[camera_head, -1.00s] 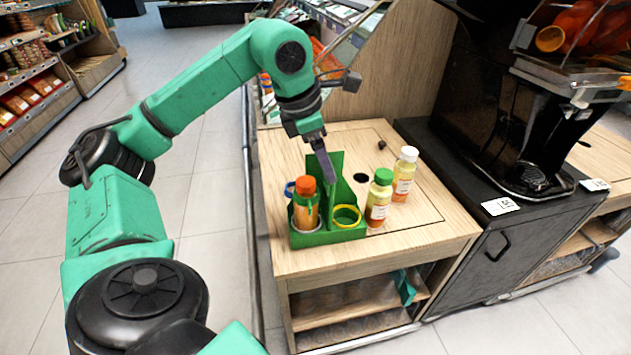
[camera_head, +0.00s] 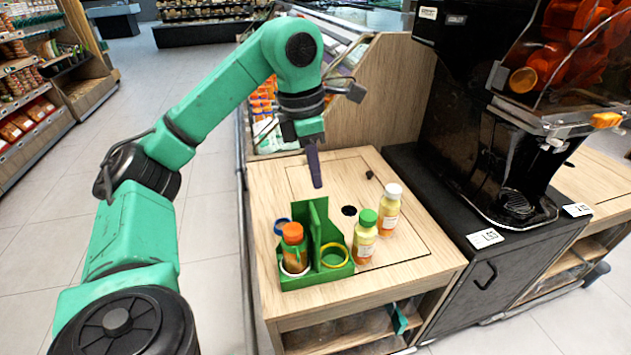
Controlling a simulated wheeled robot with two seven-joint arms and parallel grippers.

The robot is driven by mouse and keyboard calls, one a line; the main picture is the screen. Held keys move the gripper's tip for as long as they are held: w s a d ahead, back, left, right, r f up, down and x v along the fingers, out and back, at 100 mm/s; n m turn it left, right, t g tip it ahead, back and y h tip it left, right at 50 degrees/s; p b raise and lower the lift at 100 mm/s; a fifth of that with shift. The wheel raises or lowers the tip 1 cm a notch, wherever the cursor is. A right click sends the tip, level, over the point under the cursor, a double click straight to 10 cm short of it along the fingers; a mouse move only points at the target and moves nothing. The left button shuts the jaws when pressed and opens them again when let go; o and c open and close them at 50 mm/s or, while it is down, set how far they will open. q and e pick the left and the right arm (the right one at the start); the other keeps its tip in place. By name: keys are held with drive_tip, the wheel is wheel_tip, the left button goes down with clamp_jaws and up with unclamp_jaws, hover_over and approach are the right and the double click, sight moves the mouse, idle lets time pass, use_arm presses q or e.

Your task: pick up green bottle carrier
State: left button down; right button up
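The green bottle carrier (camera_head: 318,278) stands upright on the wooden counter, with a tall divider in its middle. An orange-capped bottle (camera_head: 294,250) stands in its front left compartment. A yellow ring marks the front right compartment, which looks empty, and a blue ring shows at the back left. My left gripper (camera_head: 316,182) points down above and just behind the carrier, apart from it. Its fingers are seen edge-on as one dark shape, so I cannot tell whether they are apart. My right gripper is out of view.
A green-capped bottle (camera_head: 365,238) and a white-capped bottle (camera_head: 389,211) stand on the wooden counter (camera_head: 419,271) right of the carrier. A black juicer (camera_head: 505,150) stands further right. A wooden panel (camera_head: 375,100) rises behind the counter.

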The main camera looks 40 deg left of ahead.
use_arm(q)
drive_tip(key=r, duration=0.1)
drive_tip(key=r+p, duration=0.1)
drive_tip(key=r, duration=0.1)
drive_tip(key=r+p, duration=0.1)
drive_tip(key=shift+s+a+r, duration=0.2)
drive_tip(key=shift+a+r, duration=0.15)
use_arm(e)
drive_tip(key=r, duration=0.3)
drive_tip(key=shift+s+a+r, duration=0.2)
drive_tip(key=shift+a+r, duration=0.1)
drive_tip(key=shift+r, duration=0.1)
use_arm(q)
drive_tip(key=shift+c, duration=1.6)
unclamp_jaws()
